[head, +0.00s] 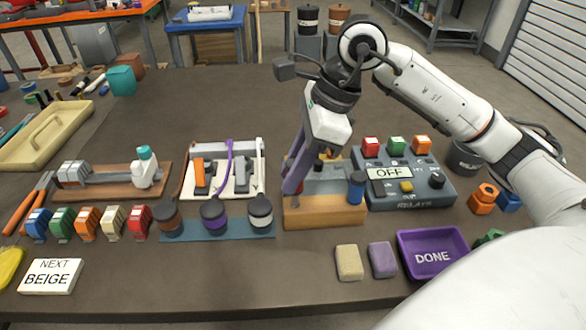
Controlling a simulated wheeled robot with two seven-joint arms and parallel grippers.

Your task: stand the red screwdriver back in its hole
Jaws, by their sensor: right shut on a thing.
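My right gripper (294,186) comes down from above at the left end of the wooden tool block (325,214). It is shut on the red screwdriver (299,188), of which only a small red part shows by the fingertips. The fingers hide most of it, and I cannot tell whether its shaft is in a hole. A blue-handled screwdriver (356,187) stands upright at the block's right end. Something yellow and red shows behind the fingers, too covered to make out. My left gripper is not in view.
The relay box (412,192) with its OFF label stands close right of the block. A blue strip with dark, purple and white-capped holders (214,216) lies close left. Two small blocks (348,262) and the purple DONE tray (436,236) are in front.

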